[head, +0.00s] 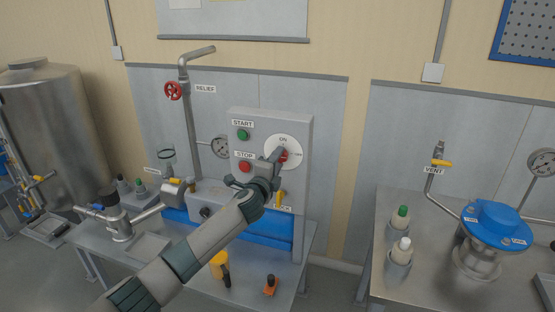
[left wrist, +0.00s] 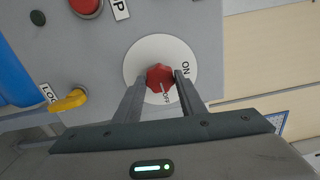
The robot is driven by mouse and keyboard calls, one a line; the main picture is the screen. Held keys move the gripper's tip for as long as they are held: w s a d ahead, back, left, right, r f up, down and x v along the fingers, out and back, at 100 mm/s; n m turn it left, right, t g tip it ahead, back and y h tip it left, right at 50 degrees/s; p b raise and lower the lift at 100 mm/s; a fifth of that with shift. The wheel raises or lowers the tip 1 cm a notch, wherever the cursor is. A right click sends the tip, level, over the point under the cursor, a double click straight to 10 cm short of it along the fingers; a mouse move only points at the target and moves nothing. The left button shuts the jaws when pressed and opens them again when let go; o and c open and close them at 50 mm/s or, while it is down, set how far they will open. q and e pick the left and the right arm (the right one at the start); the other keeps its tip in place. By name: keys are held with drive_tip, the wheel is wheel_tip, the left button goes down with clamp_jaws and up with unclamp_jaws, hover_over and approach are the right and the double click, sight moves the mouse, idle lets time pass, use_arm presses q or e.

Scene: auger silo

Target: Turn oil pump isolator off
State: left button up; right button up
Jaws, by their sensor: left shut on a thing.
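The oil pump isolator is a red knob (left wrist: 159,76) on a white round dial (left wrist: 136,60), with ON and OFF printed on it. The dial (head: 292,142) is on the grey control box (head: 304,125) in the head view, with ON at the top and OFF to the right. My left gripper (left wrist: 160,80) is shut on the knob, one finger on each side. A pale mark on the knob appears to point toward OFF. In the head view my left gripper (head: 280,156) covers much of the knob. My right gripper is not in view.
A green START button (head: 242,135) and red STOP button (head: 245,167) are left of the dial. A yellow lever (left wrist: 69,101) by a LOCK label sits below it. Bottles and fittings stand on the bench. Another table with a blue-topped vessel (head: 497,222) is at right.

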use_arm(q)
drive_tip(key=shift+f+m, duration=0.1)
drive_tip(key=shift+m, duration=0.4)
drive_tip(key=o, duration=1)
drive_tip(key=shift+o, duration=0.2)
drive_tip(key=shift+s, duration=0.1)
drive_tip(key=b+v, duration=0.3)
drive_tip(key=v, duration=1.4)
drive_tip(key=shift+s, duration=0.1)
